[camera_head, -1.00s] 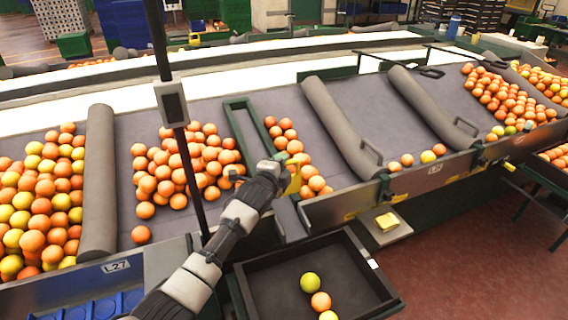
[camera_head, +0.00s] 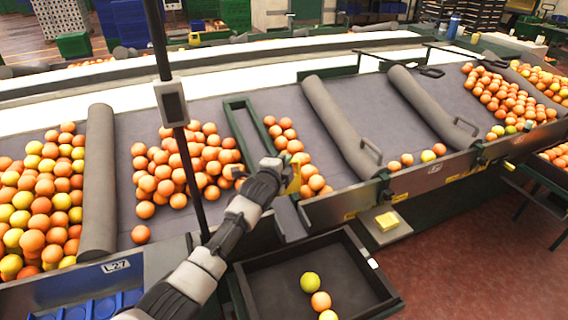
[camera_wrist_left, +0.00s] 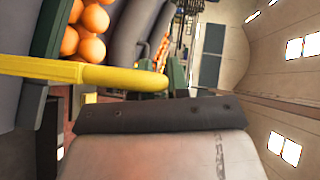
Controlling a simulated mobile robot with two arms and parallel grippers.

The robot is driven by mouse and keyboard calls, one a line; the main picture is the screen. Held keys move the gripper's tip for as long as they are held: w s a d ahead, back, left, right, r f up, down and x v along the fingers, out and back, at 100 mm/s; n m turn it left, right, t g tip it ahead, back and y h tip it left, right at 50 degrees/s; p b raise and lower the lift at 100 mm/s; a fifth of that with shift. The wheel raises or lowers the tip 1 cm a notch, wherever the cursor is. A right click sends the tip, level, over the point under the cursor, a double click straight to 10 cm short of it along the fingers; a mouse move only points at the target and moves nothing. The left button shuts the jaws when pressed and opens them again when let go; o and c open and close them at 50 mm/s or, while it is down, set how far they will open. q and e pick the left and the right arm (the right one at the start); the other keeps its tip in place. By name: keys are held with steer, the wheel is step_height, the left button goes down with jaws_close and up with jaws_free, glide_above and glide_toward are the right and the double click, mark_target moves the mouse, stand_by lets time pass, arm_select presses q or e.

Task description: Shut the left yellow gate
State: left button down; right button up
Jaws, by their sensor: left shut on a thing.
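The left yellow gate (camera_head: 294,184) shows as a small yellow piece at the front edge of the sorting table, by the lower end of the green-framed channel. In the left wrist view it is a yellow bar (camera_wrist_left: 110,77) running across from the left. My left gripper (camera_head: 283,171) reaches in from the left and is shut on this bar. The gripper hides much of the gate in the head view, so I cannot tell how far it is shut. My right gripper is in neither view.
Oranges lie on the belt left (camera_head: 180,165) and right (camera_head: 290,150) of the green channel frame (camera_head: 240,103). A black tray (camera_head: 262,290) with a few fruits stands below the gate. A dark post (camera_head: 186,165) rises left of my arm. A grey padded divider (camera_head: 335,125) stands to the right.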

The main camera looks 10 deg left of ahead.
arm_select(q)
step_height(320, 180, down, 8)
steer(key=b, duration=0.5)
steer(key=shift+r, duration=0.2)
steer(key=shift+s+f+b, duration=0.1)
steer(key=shift+f+b, duration=0.2)
steer(key=shift+b, duration=0.05)
steer(key=c, duration=1.1)
jaws_free()
steer(key=shift+r, duration=0.1)
